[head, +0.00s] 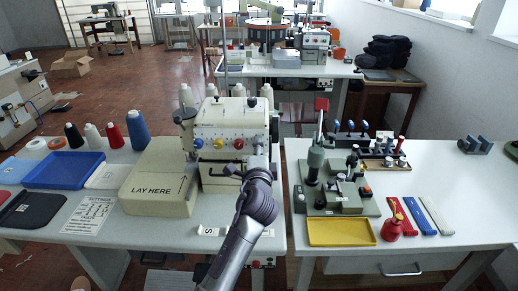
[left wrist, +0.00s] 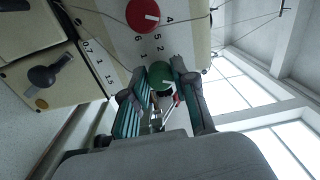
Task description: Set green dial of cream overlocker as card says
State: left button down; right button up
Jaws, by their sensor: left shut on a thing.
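The cream overlocker (head: 232,118) stands on the left table, with yellow, blue and red (head: 239,143) dials in a row on its front. My left gripper (head: 258,160) is at the right end of this row and covers the green dial in the head view. In the left wrist view, the green dial (left wrist: 160,76) sits between the fingertips of my left gripper (left wrist: 157,82), which is shut on it. My right gripper is not in view.
Thread cones and a blue tray (head: 64,170) lie farther left.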

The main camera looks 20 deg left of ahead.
pick_arm(q)
jog(key=c, duration=0.9)
grip_release()
jog(key=v, duration=1.2)
jog(key=shift+f, duration=0.1)
